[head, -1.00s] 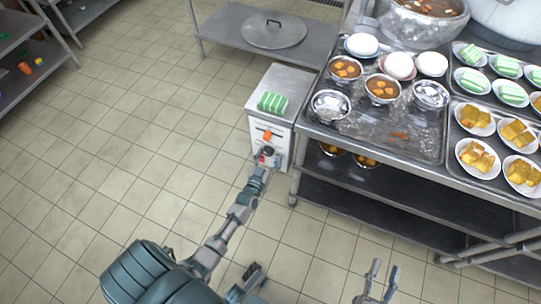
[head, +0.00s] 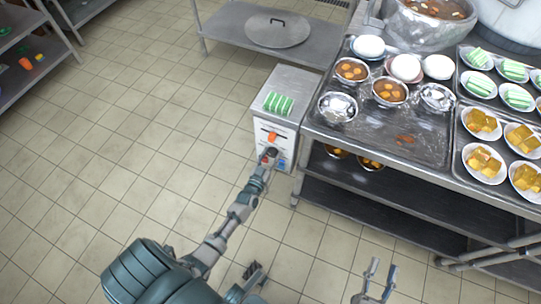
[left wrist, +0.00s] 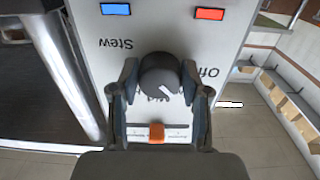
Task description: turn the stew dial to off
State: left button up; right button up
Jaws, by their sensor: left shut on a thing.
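The white control box (head: 271,123) stands on the floor beside the trolley. Its dark round dial (left wrist: 160,75) sits on the front panel; in the head view the gripper mostly hides it. My left gripper (left wrist: 158,88) is shut on the dial, a finger on each side. The dial's white pointer line slants to the lower right in the left wrist view. The upside-down Stew label (left wrist: 115,43) is to the upper left, the Off label (left wrist: 208,72) to the right. Another label below is partly hidden. My right gripper (head: 378,276) is open and empty at the bottom.
A red button (left wrist: 209,13), a blue button (left wrist: 116,8) and an orange slider (left wrist: 156,132) are on the same panel. Green striped food (head: 278,103) lies on the box. The metal trolley (head: 312,129) with bowls stands close on the right. The tiled floor at left is clear.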

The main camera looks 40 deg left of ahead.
pick_arm(q)
jog(key=shift+a+r, duration=0.2)
jog(key=shift+a, duration=0.1)
jog(key=shift+w+d+r+n, duration=0.1)
jog(key=shift+d+n, duration=0.2)
jog(key=shift+d, duration=0.05)
jog(key=shift+n, duration=0.5)
jog(key=n, duration=0.2)
jog(key=shift+a+n+p, duration=0.2)
jog(key=shift+n+p, duration=0.1)
jog(key=shift+p, duration=0.1)
jog(key=n, duration=0.2)
jog(key=shift+d+n, duration=0.2)
jog(key=shift+n, duration=0.2)
jog(key=shift+a+n, duration=0.1)
jog(key=shift+n, duration=0.8)
pick_arm(e)
jog(key=shift+w+d+f+g, duration=0.15)
jog(key=shift+w+f+g, duration=0.05)
jog(key=shift+f+g, duration=0.75)
jog(key=shift+f, duration=0.1)
